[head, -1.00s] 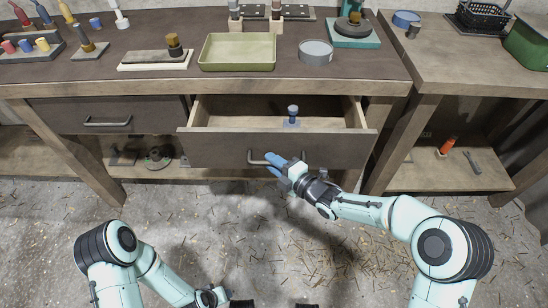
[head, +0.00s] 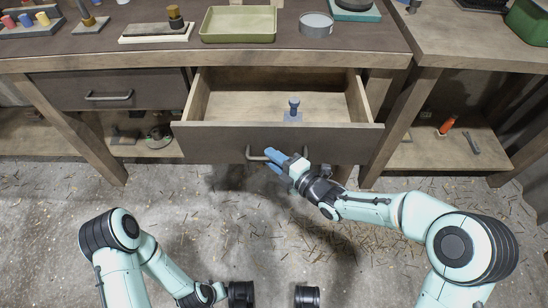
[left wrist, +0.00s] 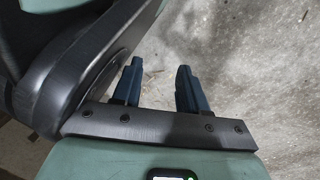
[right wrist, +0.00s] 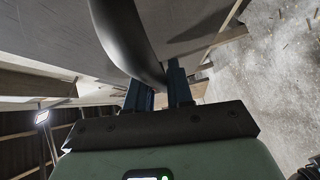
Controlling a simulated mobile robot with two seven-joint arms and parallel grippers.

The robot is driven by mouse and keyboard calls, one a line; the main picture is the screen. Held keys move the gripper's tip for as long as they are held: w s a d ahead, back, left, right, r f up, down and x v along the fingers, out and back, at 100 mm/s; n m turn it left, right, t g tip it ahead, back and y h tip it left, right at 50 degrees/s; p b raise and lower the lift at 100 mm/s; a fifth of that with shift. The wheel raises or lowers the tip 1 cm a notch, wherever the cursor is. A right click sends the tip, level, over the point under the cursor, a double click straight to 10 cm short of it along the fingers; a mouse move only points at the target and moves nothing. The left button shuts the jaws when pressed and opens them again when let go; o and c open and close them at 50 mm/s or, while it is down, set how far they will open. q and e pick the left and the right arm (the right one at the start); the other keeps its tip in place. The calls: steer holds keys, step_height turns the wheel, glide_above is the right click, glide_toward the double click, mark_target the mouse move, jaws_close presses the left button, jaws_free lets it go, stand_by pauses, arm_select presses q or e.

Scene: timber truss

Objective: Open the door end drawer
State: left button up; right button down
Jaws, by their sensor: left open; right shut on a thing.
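The right-hand drawer (head: 220,142) under the bench stands pulled out, and its inside shows. A small blue-grey object with a round knob (head: 293,110) stands inside it. My right gripper (head: 271,156) is shut on the drawer's bar handle (head: 255,156). In the right wrist view the dark curved handle (right wrist: 137,45) passes at the fingers (right wrist: 158,90). A second drawer (head: 70,92) on the left is shut, with its own bar handle (head: 108,97). My left gripper (left wrist: 160,85) is open and empty over the concrete floor in the left wrist view.
The bench top (head: 300,52) carries a green tray (head: 238,24), a grey round dish (head: 316,24) and several tools. A lower shelf (head: 430,155) at right holds an orange-handled tool (head: 447,126). The straw-strewn floor in front is clear.

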steer(key=c, duration=1.1)
jaws_free()
steer(key=shift+d, duration=0.1)
arm_select(q)
steer(key=shift+t, duration=0.8)
steer(key=w+r, duration=0.1)
steer(key=w+r+p, duration=0.1)
steer(key=w, duration=0.1)
steer(key=w+r+p, duration=0.1)
steer(key=r, duration=0.1)
steer(key=shift+w+d, duration=0.15)
steer(key=shift+d, duration=0.2)
arm_select(e)
steer(key=v, duration=1.3)
steer(key=shift+s, duration=0.2)
